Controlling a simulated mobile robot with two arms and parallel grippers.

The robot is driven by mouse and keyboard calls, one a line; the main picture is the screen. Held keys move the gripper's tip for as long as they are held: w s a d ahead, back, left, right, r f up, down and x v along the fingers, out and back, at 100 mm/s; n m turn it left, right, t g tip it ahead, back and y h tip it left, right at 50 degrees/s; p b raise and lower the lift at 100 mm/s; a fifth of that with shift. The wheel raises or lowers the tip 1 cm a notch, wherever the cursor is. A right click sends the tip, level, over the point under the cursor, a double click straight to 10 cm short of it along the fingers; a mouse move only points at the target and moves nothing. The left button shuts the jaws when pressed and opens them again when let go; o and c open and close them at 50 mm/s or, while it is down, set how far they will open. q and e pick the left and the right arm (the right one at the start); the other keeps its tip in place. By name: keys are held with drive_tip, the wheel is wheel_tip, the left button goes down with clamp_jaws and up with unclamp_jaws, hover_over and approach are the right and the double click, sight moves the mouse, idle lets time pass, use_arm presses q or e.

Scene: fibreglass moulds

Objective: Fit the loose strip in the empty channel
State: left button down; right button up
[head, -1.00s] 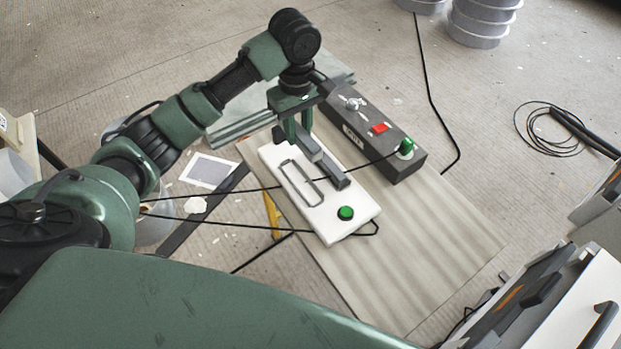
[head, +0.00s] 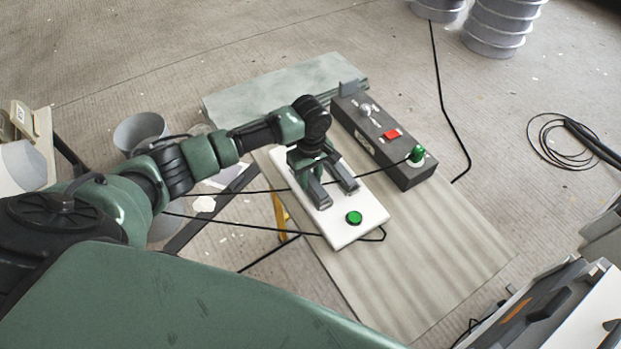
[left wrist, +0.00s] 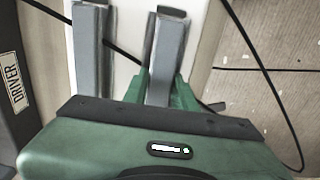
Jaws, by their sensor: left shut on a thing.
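My left gripper (head: 308,172) is over the white board (head: 349,233), shut on a grey strip (head: 320,195). In the left wrist view, the gripper's green fingers (left wrist: 163,90) stand on either side of this held strip (left wrist: 167,50). The strip lies lengthwise over the place of the empty channel and covers it, so I cannot tell whether it is seated or just above. A second grey strip (head: 344,179) lies parallel in the board, on the controller side. It also shows in the left wrist view (left wrist: 88,55). My right gripper is not in view.
A dark controller box (head: 385,145) with a red switch and green lamp stands right of the board. A green button (head: 354,218) is at the board's near end. Black cables (head: 240,226) run left. The ribbed table (head: 430,250) is clear to the right.

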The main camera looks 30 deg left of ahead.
use_arm(q)
drive_tip(key=shift+s+d+f, duration=0.1)
drive_tip(key=shift+s+f, duration=0.15)
